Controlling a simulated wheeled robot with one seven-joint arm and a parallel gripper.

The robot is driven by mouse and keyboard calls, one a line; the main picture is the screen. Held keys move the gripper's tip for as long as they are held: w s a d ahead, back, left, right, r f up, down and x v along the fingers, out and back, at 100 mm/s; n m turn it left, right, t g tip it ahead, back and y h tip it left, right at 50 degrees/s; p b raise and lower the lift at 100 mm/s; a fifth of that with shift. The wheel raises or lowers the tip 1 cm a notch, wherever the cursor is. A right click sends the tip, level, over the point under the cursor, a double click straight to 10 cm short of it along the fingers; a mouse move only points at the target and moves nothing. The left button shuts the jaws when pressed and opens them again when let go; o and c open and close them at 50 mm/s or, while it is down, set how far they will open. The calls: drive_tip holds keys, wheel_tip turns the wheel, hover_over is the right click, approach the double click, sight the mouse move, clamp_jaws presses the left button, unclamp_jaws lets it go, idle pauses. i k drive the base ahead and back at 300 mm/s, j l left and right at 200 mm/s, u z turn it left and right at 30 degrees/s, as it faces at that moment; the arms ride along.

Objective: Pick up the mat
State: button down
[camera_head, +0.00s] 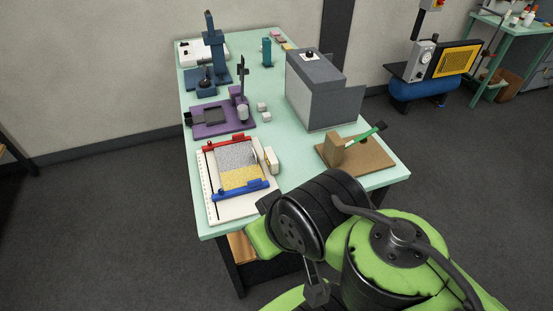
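What looks like the mat is a flat rectangle, speckled grey at the back (235,156) and yellow at the front (241,179). It lies on a white ruled board (208,197) at the near left of the mint-green table. A red bar (222,143) runs along its back edge and a blue bar (240,190) along its front edge. My green and black arm is folded at the lower right, in front of the table. A small dark part (316,293) hanging under it may be my gripper. I cannot make out its fingers. It is apart from the mat.
A white block (271,159) stands right of the mat. A brown board (369,158) with a green-handled lever is at the near right. A grey box (317,92), a purple device (219,119) and a blue press (214,55) stand farther back. Some green tabletop between them is bare.

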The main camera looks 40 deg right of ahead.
sight(237, 164)
drive_tip(key=z, duration=0.45)
drive_tip(key=i+j+z, duration=0.1)
drive_tip(key=j+z, duration=0.7)
drive_tip(key=j, duration=0.2)
drive_tip(key=j+z, duration=0.4)
drive_tip(key=k+j+z, duration=0.1)
drive_tip(key=j+z, duration=0.3)
drive_tip(key=j, duration=0.2)
drive_tip(key=l+u, duration=0.85)
drive_tip(key=k+l+u, duration=0.1)
drive_tip(key=l+u, duration=0.15)
drive_tip(key=u, duration=0.2)
drive_tip(key=k+l+u, duration=0.15)
drive_tip(key=l+u, duration=0.15)
drive_tip(key=u, duration=0.15)
drive_tip(key=k+l+u, duration=0.2)
drive_tip(key=u, duration=0.2)
drive_tip(key=l+u, duration=0.75)
drive_tip(key=u, duration=0.15)
drive_tip(key=k+l+u, duration=0.1)
drive_tip(key=l+u, duration=0.35)
drive_tip(key=k+l+u, duration=0.15)
drive_tip(key=u, duration=0.3)
drive_tip(key=l+u, duration=0.25)
drive_tip(key=k+l, duration=0.05)
drive_tip(key=l, duration=0.05)
